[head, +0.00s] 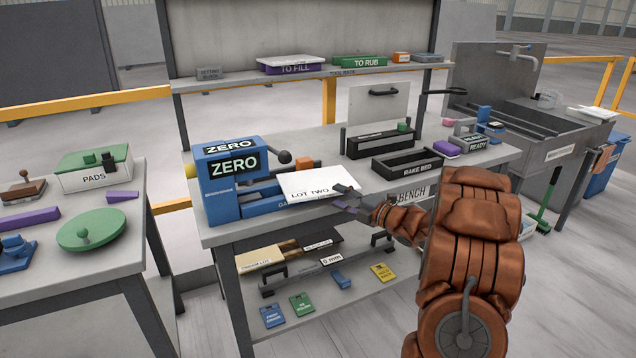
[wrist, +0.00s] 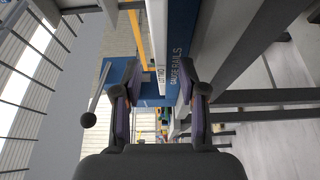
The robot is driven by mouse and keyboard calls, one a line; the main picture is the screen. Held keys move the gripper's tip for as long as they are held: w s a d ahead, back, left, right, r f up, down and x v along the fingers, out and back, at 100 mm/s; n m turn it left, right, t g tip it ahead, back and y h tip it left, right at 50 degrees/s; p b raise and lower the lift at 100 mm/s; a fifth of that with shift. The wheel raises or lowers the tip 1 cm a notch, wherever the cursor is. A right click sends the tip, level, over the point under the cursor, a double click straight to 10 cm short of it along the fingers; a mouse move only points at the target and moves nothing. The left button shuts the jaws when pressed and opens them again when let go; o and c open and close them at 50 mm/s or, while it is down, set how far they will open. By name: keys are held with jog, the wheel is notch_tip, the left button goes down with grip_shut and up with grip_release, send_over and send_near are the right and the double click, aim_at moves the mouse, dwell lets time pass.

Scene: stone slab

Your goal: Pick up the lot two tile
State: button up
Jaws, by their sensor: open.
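The lot two tile (head: 312,186) is a white slab marked LOT TWO, lying on the blue gauge by the ZERO block in the head view. In the wrist view the tile (wrist: 157,40) shows edge-on as a narrow white strip. My gripper (head: 346,197) is at the tile's right front corner in the head view. In the wrist view my gripper (wrist: 160,92) is open, with one finger on each side of the tile's edge and visible gaps. The blue strip marked GAUGE RAILS (wrist: 178,75) runs close beside the tile, near the right finger.
The blue ZERO block (head: 228,185) stands left of the tile. The dark BAKE BED tray (head: 407,168) is to the right on the bench (head: 325,140). A lower shelf (head: 335,285) holds tags and tools.

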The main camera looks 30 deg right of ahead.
aim_at(334, 195)
jog(key=shift+p+x, duration=0.35)
jog(key=shift+x, duration=1.7)
jog(key=shift+s+a, duration=0.1)
grip_shut()
